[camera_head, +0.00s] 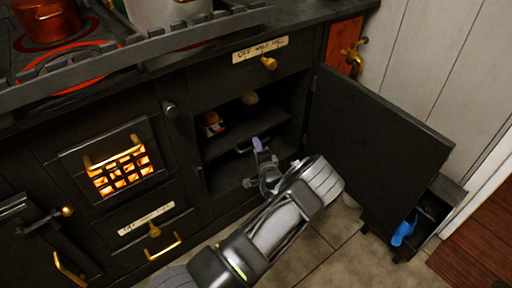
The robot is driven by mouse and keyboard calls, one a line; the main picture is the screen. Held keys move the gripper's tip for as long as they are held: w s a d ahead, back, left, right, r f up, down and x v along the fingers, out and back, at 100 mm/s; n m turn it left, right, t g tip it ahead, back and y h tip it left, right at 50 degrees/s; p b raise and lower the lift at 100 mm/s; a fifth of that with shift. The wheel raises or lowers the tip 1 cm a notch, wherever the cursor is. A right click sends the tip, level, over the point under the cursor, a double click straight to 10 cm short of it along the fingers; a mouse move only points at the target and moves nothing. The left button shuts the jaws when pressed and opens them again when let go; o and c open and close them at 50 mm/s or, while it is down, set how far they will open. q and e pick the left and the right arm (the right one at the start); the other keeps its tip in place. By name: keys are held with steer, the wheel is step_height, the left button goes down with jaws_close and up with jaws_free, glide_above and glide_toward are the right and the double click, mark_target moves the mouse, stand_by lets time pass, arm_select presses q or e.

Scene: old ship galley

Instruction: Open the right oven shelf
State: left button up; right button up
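The oven's right compartment (225,165) stands open. Its black door (375,150) is swung out to the right, with hinges on the compartment's right side. Inside, a dark shelf (245,128) carries small items (212,124) that are hard to make out. My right gripper is not in view.
A drawer with a brass knob (268,63) is above the compartment. A glowing fire grate (120,170) and a hot stove top (75,50) are at left. A dark box (430,215) with a blue thing (404,231) stands by the door. Tiled floor (325,262) lies in front.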

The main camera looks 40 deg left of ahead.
arm_select(q)
steer(key=shift+x, duration=0.95)
steer(key=shift+c, duration=0.3)
jaws_close()
stand_by(0.4)
